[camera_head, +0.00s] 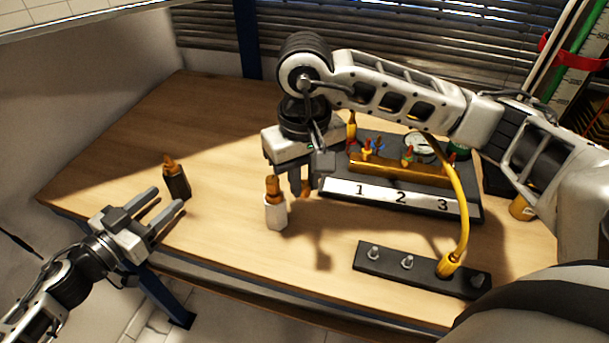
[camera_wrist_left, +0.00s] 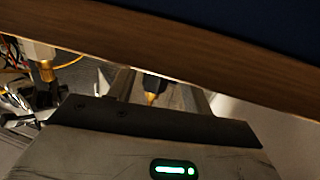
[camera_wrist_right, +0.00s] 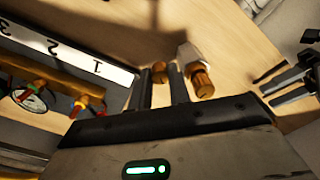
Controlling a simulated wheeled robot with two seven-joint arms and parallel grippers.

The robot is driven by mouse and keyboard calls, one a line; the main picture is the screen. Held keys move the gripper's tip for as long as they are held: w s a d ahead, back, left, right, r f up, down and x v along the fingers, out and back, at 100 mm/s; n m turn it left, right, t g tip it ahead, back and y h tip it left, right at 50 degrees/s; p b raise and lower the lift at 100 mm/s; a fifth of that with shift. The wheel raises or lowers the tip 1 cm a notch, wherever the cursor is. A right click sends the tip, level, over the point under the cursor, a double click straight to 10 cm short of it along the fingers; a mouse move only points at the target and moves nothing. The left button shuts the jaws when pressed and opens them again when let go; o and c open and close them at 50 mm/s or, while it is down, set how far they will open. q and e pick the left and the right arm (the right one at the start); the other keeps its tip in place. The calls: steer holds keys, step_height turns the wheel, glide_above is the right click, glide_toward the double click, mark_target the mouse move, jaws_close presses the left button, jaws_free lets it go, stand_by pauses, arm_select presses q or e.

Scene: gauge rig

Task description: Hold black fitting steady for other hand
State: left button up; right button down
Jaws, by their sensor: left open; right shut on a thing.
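The black fitting (camera_head: 177,182), dark with a brass tip, stands upright near the table's left edge. My left gripper (camera_head: 168,197) is open, its fingertips close beside the fitting. In the left wrist view the fitting (camera_wrist_left: 152,88) shows between the two fingers, partly hidden by a wooden edge; I cannot tell whether they touch it. My right gripper (camera_head: 301,190) is shut on a small brass-coloured piece (camera_wrist_right: 159,72), mostly hidden by the fingers. A white fitting (camera_head: 276,213) with a brass top stands on the table beside the right gripper; it also shows in the right wrist view (camera_wrist_right: 190,55).
A dark rig with a plate (camera_head: 340,188) numbered 1, 2, 3, a brass manifold (camera_head: 400,168) and a gauge (camera_head: 418,146) stands behind the right gripper. A yellow hose (camera_head: 462,200) runs to a black studded strip (camera_head: 425,274) in front.

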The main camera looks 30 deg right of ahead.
mark_target(172, 192)
arm_select(q)
steer(key=shift+x, duration=2.25)
arm_select(e)
steer(key=shift+f, duration=0.15)
arm_select(q)
steer(key=c, duration=1)
arm_select(e)
steer(key=shift+w, duration=0.1)
steer(key=shift+w+d+f+m, duration=0.1)
steer(key=shift+w+m, duration=0.15)
steer(key=shift+m, duration=0.75)
steer(key=w+a+r, duration=0.3)
steer(key=w+a, duration=0.2)
steer(key=a, duration=0.1)
steer(key=w+a+r, duration=0.4)
steer(key=w+a, duration=0.1)
steer(key=a, duration=0.1)
steer(key=w+a+r, duration=0.3)
steer(key=w+a, duration=0.3)
steer(key=a, duration=0.1)
steer(key=shift+a+r, duration=0.1)
steer(key=shift+r, duration=0.1)
